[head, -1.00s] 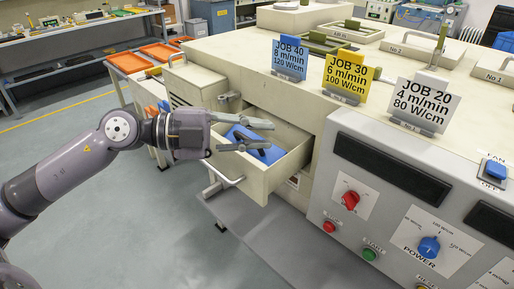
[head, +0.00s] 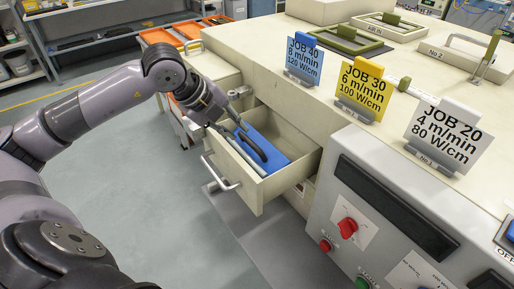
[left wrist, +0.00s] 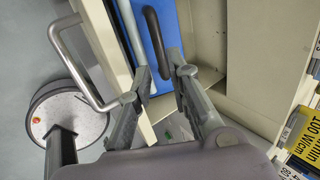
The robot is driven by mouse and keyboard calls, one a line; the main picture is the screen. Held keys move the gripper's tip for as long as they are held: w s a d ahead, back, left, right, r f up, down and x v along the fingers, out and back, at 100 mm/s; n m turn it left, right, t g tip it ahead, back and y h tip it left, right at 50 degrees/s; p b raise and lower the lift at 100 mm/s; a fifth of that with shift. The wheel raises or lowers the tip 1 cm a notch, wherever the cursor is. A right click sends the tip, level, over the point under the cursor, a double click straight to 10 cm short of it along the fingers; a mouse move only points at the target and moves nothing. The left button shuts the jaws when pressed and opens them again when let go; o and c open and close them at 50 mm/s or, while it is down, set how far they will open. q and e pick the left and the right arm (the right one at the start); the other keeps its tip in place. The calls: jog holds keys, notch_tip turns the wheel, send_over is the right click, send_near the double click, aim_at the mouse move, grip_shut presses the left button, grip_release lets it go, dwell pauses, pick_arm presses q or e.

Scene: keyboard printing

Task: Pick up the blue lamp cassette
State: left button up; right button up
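The blue lamp cassette (head: 262,151) lies in the open drawer (head: 259,195), with a dark curved handle (head: 252,146) on top. In the left wrist view the blue cassette (left wrist: 172,22) and its dark handle (left wrist: 155,42) show just beyond the fingertips. My left gripper (head: 238,118) reaches down over the drawer from its far left side, close to the handle's end. In the left wrist view its two fingers (left wrist: 163,77) are apart with a gap between them, and the handle lies ahead of that gap. Nothing is held. My right gripper is not in view.
The drawer's metal pull (head: 222,172) sticks out at the front left. The machine top carries the blue JOB 40 sign (head: 303,61), yellow JOB 30 sign (head: 361,90) and white JOB 20 sign (head: 447,134). Open floor (head: 150,210) lies left of the drawer.

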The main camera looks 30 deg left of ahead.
aim_at(249, 142)
pick_arm(q)
jog(key=x, duration=0.3)
jog(key=shift+w+d+f+p, duration=0.15)
jog(key=shift+w+p, duration=0.05)
jog(key=shift+p, duration=0.15)
jog(key=shift+f, duration=0.2)
jog(key=shift+w+d+f+p, duration=0.1)
jog(key=shift+w+f+p, duration=0.15)
jog(key=shift+p, duration=0.15)
jog(key=p+x, duration=0.1)
jog(key=x, duration=0.2)
jog(key=shift+w+d+f+p, duration=0.1)
jog(key=shift+w+f+p, duration=0.05)
jog(key=shift+f+p, duration=0.2)
jog(key=shift+w+f, duration=0.15)
jog(key=shift+f, duration=0.2)
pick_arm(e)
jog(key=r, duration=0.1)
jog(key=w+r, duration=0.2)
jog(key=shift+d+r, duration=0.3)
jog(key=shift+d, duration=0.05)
pick_arm(q)
jog(key=shift+c, duration=0.3)
grip_shut()
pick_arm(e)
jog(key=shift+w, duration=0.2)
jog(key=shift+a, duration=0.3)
